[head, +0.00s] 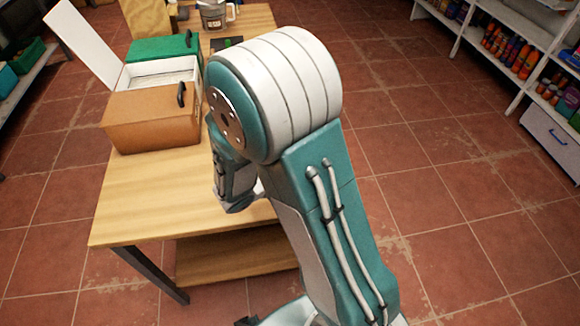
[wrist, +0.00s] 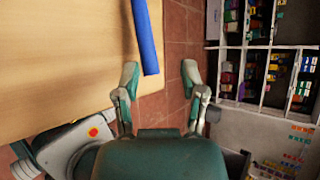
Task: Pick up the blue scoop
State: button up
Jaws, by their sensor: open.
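The blue scoop (wrist: 147,38) shows in the wrist view as a long blue bar running down from the top edge. Its lower end lies at the table's edge, between my fingers in the picture but nearer the left one. The rest of it is out of frame. My gripper (wrist: 160,74) is open and empty, with its two green fingers spread apart. I cannot tell its height over the scoop. In the head view my arm hides the scoop and most of the gripper.
The wooden table (head: 140,215) holds an orange-brown box (head: 150,118), a white box with its lid raised (head: 85,40), a green box (head: 162,47) and a grey mug (head: 213,15). The table's front left is bare. Stocked shelves (head: 480,45) stand at right across tiled floor.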

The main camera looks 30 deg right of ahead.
jog(key=shift+w+a+f+n+t, duration=0.15)
jog(key=shift+a+f+n, duration=0.1)
jog(key=shift+f+n, duration=0.3)
jog(key=shift+s+a+f+n+t, duration=0.15)
jog(key=shift+a+f+n, duration=0.15)
jog(key=shift+n, duration=0.35)
jog(key=x, duration=0.6)
jog(key=shift+w, duration=0.2)
jog(key=x, duration=0.4)
jog(key=shift+w+f, duration=0.25)
jog(key=shift+w, duration=0.15)
grip_shut()
